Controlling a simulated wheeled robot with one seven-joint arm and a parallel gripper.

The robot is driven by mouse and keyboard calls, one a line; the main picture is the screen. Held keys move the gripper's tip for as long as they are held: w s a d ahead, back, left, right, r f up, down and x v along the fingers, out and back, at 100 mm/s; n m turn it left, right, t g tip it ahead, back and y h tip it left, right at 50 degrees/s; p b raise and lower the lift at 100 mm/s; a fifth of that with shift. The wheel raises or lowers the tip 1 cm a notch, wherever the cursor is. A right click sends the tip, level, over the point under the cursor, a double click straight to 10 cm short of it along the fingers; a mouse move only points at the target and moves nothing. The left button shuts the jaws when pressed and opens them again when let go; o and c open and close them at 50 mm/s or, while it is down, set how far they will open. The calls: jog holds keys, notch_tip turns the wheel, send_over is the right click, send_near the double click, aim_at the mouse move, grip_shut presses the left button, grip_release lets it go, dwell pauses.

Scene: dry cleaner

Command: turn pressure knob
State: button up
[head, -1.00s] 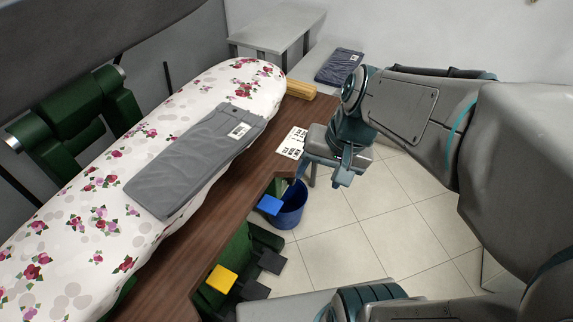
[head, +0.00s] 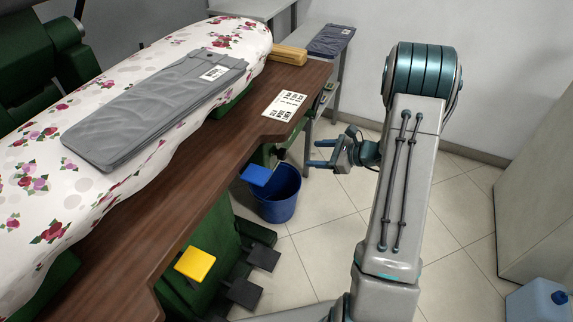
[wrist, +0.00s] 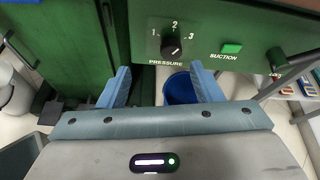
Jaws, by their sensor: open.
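The black pressure knob (wrist: 171,49) sits on a green panel (wrist: 215,22) in the wrist view, above the word PRESSURE and among the marks 1, 2 and 3. In the head view my gripper (head: 318,154) is beside the table's right edge, fingers pointing left. The knob cannot be made out in the head view.
A green SUCTION button (wrist: 232,48) is right of the knob, with another control (wrist: 276,58) farther right. A blue bucket (head: 275,195) stands below. The wooden table edge (head: 240,150) overhangs the panel. Blue (head: 257,175) and yellow (head: 195,264) pads are nearby.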

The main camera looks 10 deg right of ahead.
aim_at(286, 154)
jog(key=shift+m+t, duration=0.5)
jog(key=shift+m, duration=0.1)
jog(key=w+a+f, duration=0.2)
jog(key=w, duration=0.1)
jog(key=w+a+f+b, duration=0.1)
jog(key=w+a+f, duration=0.4)
jog(key=w+a, duration=0.1)
jog(key=shift+w+f, duration=0.2)
jog(key=shift+f, duration=0.2)
jog(key=shift+b, duration=0.35)
jog(key=c, duration=1)
